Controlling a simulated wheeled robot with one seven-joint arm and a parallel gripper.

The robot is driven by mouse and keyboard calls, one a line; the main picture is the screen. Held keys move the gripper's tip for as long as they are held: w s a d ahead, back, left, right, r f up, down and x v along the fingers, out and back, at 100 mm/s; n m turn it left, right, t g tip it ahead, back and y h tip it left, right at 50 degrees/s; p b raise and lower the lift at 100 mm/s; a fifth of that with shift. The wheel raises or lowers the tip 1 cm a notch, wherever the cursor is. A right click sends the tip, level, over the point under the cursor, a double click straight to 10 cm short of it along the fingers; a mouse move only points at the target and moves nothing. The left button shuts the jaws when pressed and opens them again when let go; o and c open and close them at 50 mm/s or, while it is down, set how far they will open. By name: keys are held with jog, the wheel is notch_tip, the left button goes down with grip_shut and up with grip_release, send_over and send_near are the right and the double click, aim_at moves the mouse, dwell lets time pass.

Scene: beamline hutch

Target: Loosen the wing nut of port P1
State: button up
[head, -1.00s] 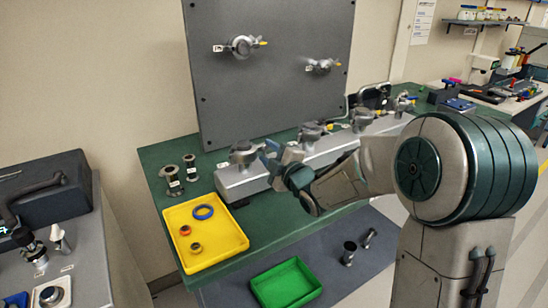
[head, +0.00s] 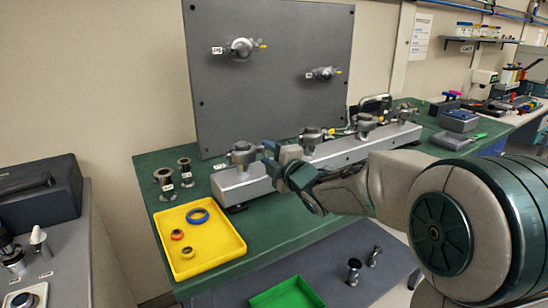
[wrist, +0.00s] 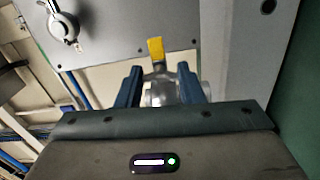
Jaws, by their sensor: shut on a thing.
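My gripper (head: 270,150) is at the right side of the leftmost clamped port (head: 243,153) on the grey manifold bar (head: 345,150). In the wrist view its two blue fingers (wrist: 160,88) stand on either side of a metal wing nut, with a yellow tab (wrist: 156,48) showing beyond the fingertips. The gripper is shut on this wing nut, whose body is partly hidden between the fingers. I cannot read the port's label, so I cannot confirm that it is P1.
More clamped ports line the bar to the right. A grey upright panel (head: 290,95) with two ports stands behind. A yellow tray (head: 225,245) with rings and a green tray (head: 290,295) lie in front. Two metal flanged pieces (head: 165,183) stand left of the bar.

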jog(key=o, duration=1)
jog(key=v, duration=1.3)
jog(key=shift+s+d, duration=0.25)
jog(key=shift+s, duration=0.1)
